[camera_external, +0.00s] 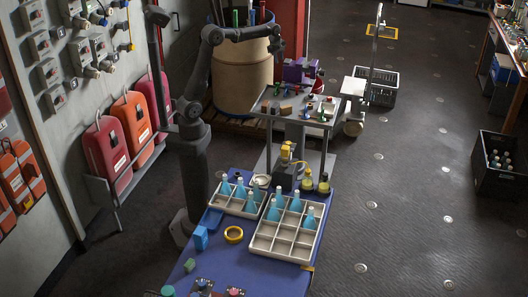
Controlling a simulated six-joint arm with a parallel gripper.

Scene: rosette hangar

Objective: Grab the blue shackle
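My gripper (276,46) is at the end of my raised arm, above the back left of a small grey raised table (268,104). It is small and dark in this view, and I cannot tell whether its fingers are open or shut. Several small coloured items lie on that table, including a green one (308,107) and a red one (328,100). They are too small for me to tell which one, if any, is the blue shackle. No item is visibly held by my gripper.
A purple block-like object (298,71) stands at the table's back edge. A large tan barrel (240,80) with upright tools is behind my arm. In front, a blue-topped table (232,265) carries divided trays (285,246) with light-blue bottles.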

